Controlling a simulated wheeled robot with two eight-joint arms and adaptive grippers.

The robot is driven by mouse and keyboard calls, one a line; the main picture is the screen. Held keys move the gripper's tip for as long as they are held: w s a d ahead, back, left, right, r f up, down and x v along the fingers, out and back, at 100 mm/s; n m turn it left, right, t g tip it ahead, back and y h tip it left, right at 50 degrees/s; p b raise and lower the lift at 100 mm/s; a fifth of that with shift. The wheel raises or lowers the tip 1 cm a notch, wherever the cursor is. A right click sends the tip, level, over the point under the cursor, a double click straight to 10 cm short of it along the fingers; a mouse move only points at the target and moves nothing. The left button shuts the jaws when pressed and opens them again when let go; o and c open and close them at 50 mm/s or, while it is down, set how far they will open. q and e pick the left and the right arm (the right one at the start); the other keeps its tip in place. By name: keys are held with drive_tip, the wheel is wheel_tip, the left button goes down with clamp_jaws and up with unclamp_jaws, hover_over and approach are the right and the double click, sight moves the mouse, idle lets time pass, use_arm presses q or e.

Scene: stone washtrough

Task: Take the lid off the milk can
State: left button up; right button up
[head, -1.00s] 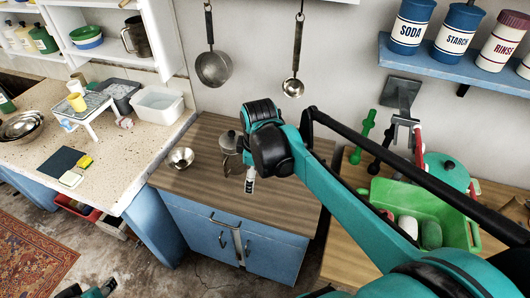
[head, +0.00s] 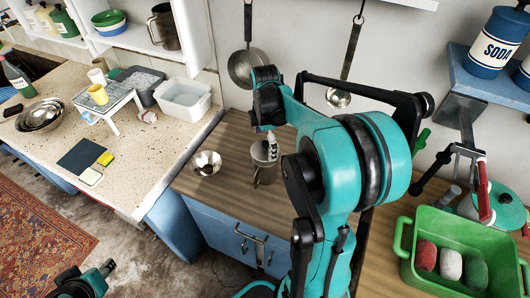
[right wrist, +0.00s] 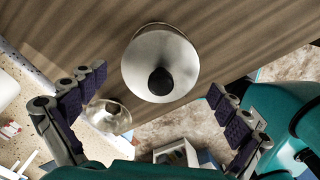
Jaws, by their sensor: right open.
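The grey metal milk can (head: 264,172) stands upright on the wooden counter. My right gripper (head: 270,146) is above it, pointing down, and partly hides its top in the head view. In the right wrist view the can's round pale lid (right wrist: 142,60) with a black knob (right wrist: 160,82) lies between the spread fingers of my right gripper (right wrist: 155,88). The fingers are open and apart from the knob. My left gripper (head: 106,268) is at the bottom left of the head view, low over the floor; its jaws are too small to judge.
A small metal bowl (head: 206,163) stands just left of the can. A green tub (head: 455,222) with several coloured items is at the right. A ladle (head: 340,97) and a strainer (head: 243,69) hang behind. A white basin (head: 185,98) stands on the stone counter.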

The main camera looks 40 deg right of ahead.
drive_tip(key=shift+f, duration=0.45)
drive_tip(key=shift+r, duration=0.1)
drive_tip(key=c, duration=0.9)
drive_tip(key=shift+s, duration=0.1)
drive_tip(key=c, duration=0.3)
drive_tip(key=shift+a, duration=0.1)
